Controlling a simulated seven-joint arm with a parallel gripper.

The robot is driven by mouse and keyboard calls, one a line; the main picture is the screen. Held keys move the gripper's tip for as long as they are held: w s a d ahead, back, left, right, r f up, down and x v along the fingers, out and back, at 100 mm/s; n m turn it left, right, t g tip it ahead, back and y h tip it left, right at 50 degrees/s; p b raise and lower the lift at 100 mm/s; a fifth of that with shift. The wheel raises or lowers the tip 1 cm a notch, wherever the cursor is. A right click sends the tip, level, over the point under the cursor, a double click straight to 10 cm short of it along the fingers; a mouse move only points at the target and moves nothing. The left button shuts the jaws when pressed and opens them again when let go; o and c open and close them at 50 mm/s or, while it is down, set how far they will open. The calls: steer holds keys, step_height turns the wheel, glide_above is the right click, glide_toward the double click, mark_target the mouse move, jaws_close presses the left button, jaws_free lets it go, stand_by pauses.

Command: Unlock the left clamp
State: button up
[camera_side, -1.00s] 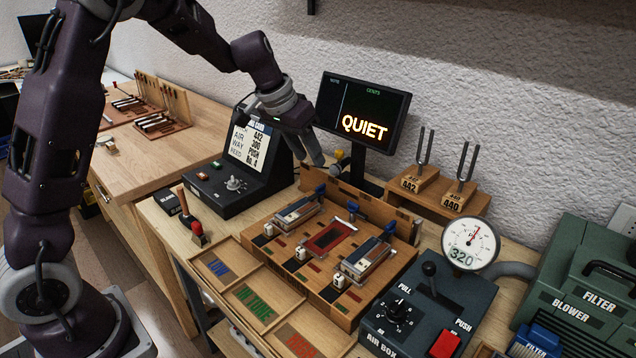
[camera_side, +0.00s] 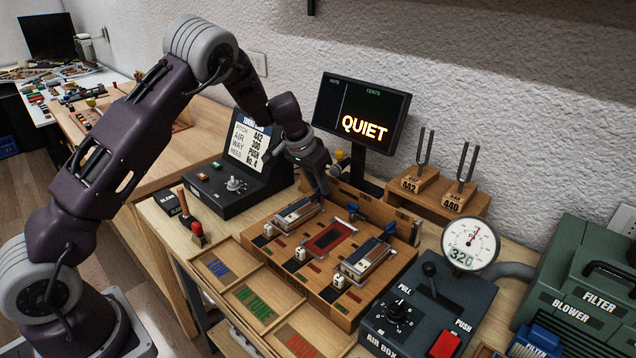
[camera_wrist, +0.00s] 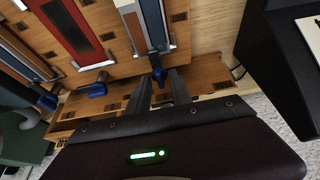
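The left clamp's blue lever (camera_wrist: 158,72) shows in the wrist view at the end of a metal reed holder, between my fingertips or just ahead of them. My gripper (camera_wrist: 162,82) has its two dark fingers apart, with a gap between them. In the side view my gripper (camera_side: 322,188) points down at the back left of the wooden fixture (camera_side: 330,290), and its fingers largely hide the left lever. Contact with the lever cannot be told. The left reed holder (camera_side: 298,212) lies in front of it.
Two more blue levers, a middle one (camera_side: 354,210) and a right one (camera_side: 388,231), stand along the fixture. A dark console (camera_side: 235,180) is close left of my gripper, and the monitor (camera_side: 362,112) rises behind. The air box (camera_side: 425,315) stands at the right.

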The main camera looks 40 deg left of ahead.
jaws_close()
steer(key=shift+n, duration=0.3)
steer(key=n, duration=0.1)
steer(key=n+y, duration=0.1)
steer(key=n, duration=0.1)
steer(key=shift+d+y, duration=0.2)
steer(key=shift+y, duration=0.1)
steer(key=n, duration=0.2)
steer(key=n+g+y, duration=0.1)
steer(key=n, duration=0.2)
steer(key=shift+w+d+y, duration=0.15)
steer(key=shift+y, duration=0.15)
steer(key=n+g, duration=0.1)
steer(key=n, duration=0.1)
steer(key=n+y, duration=0.1)
steer(key=n, duration=0.1)
steer(key=shift+w+n+g, duration=0.15)
steer(key=shift+n+g, duration=0.15)
steer(key=shift+g, duration=0.1)
steer(key=shift+w+d+n+g, duration=0.1)
steer(key=shift+n+g, duration=0.8)
steer(key=shift+n, duration=1.4)
